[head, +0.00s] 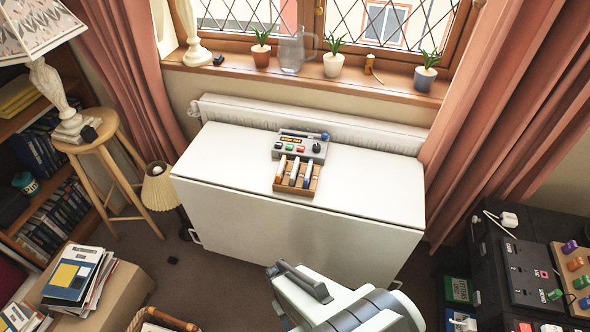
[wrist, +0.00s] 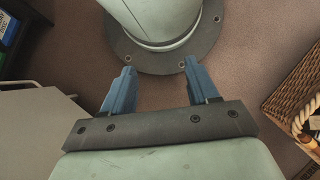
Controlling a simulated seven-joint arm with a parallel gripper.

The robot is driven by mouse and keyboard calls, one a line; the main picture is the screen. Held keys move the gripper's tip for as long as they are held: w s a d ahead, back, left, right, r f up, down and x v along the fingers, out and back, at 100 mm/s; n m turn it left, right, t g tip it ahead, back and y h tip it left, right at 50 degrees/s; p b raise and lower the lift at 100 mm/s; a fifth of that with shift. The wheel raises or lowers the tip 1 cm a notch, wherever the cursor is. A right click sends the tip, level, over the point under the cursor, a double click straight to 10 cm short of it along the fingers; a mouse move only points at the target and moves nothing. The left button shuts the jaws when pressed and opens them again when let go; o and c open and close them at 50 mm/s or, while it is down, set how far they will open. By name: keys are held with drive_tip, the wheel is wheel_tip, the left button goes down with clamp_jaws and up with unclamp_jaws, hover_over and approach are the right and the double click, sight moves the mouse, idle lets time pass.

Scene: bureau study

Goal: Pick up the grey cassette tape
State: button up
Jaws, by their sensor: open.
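I cannot make out a grey cassette tape for certain in either view. In the head view, a grey device (head: 300,145) with coloured buttons stands on the white table (head: 240,165), near its middle. A wooden tray (head: 281,186) with several upright slim items sits against its front side. My gripper (wrist: 158,68) shows in the wrist view with its two blue fingers apart and nothing between them. It points down over the floor and my own base, away from the tabletop. In the head view my arm is at the bottom, in front of the table.
Potted plants and a glass jug (head: 292,52) stand on the windowsill (head: 240,74). A stool (head: 97,146) with a lamp is at left. A black cabinet (head: 488,252) is at right. A wicker basket (wrist: 292,100) shows in the wrist view. Both sides of the tabletop are clear.

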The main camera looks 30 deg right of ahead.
idle(0.4)
drive_tip(key=shift+c, duration=1.4)
